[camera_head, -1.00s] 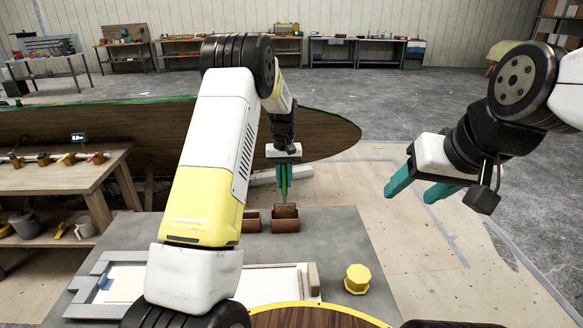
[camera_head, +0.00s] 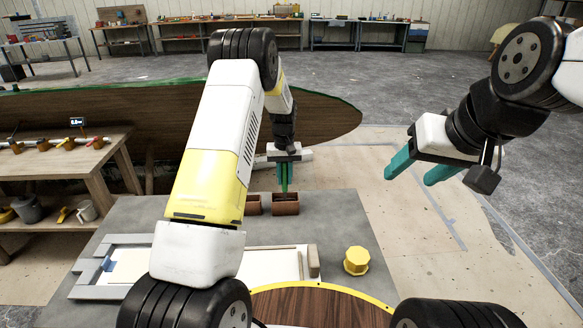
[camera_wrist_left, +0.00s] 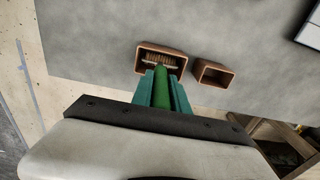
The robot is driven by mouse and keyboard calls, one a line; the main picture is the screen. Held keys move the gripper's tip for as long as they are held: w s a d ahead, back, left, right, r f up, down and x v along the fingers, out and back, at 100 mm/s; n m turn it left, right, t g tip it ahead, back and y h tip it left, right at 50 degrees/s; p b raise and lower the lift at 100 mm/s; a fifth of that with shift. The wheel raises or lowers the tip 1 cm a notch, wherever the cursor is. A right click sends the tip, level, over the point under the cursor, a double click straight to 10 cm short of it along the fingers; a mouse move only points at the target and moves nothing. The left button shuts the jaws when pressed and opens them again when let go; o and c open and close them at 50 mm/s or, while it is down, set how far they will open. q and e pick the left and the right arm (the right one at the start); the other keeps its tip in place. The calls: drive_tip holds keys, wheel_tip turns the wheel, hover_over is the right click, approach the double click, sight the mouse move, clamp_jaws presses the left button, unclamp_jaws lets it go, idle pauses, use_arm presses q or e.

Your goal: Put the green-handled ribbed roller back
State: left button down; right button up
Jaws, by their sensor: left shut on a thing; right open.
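My left gripper (camera_head: 284,184) is shut on the green-handled ribbed roller (camera_head: 285,187), which hangs upright below the fingers. In the left wrist view, the green handle (camera_wrist_left: 162,88) runs between the teal fingers (camera_wrist_left: 161,92), and the ribbed head (camera_wrist_left: 158,62) shows inside the opening of the larger brown box (camera_wrist_left: 181,54). In the head view the roller's lower end is hidden in that box (camera_head: 286,208). I cannot tell whether the head touches the bottom. My right gripper (camera_head: 410,170) is open and empty, in the air to the right of the table.
A smaller brown box (camera_head: 253,206) stands just left of the larger one on the grey table (camera_head: 340,222). A yellow knob-like pot (camera_head: 356,260) and a pale framed tray (camera_head: 120,262) are nearer. The dark hull mould (camera_head: 320,126) lies behind. The table's right side is mostly clear.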

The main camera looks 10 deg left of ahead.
idle(0.4)
use_arm(q)
drive_tip(key=shift+f, duration=0.55)
drive_tip(key=c, duration=1.2)
unclamp_jaws()
